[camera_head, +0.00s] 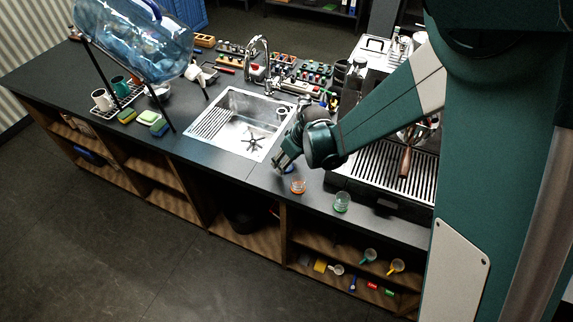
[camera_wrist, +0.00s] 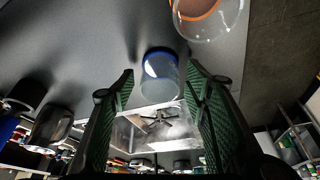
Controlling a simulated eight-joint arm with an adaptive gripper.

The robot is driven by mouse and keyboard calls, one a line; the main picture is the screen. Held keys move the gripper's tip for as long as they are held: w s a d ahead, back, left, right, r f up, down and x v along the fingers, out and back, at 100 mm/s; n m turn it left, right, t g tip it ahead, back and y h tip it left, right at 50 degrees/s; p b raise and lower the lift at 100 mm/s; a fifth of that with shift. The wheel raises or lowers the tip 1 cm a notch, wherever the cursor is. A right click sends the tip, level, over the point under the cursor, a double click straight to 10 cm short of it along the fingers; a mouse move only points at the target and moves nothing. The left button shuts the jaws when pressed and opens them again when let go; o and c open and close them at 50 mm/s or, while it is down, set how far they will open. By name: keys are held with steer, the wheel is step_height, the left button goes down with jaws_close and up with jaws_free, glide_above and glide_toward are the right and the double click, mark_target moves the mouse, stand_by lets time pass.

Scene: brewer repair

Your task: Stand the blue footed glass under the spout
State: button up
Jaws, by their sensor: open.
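The blue footed glass (camera_wrist: 160,72), clear with a blue ring, stands on the dark counter in the wrist view. It shows just beyond and between my open fingertips (camera_wrist: 163,82), which look apart from it. In the head view my gripper (camera_head: 282,162) is low over the counter's front edge, and only a bit of blue shows beside it. The orange-ringed glass (camera_head: 298,187) stands close by, and also shows at the top of the wrist view (camera_wrist: 208,18). The brewer's drip grate (camera_head: 375,172) lies to the right. I cannot make out the spout clearly behind my arm.
A green glass (camera_head: 342,202) stands at the counter edge in front of the brewer. A wooden handle (camera_head: 406,161) sticks out over the grate. The sink (camera_head: 240,122) is left of my gripper. Dark cups (camera_wrist: 50,125) show at left in the wrist view.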

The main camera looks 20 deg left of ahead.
steer(key=shift+a+f, duration=0.1)
steer(key=shift+f, duration=0.15)
stand_by(0.4)
steer(key=c, duration=1)
steer(key=shift+c, duration=0.2)
steer(key=shift+r, duration=0.2)
step_height(320, 180, up, 10)
steer(key=shift+f, duration=0.2)
stand_by(0.7)
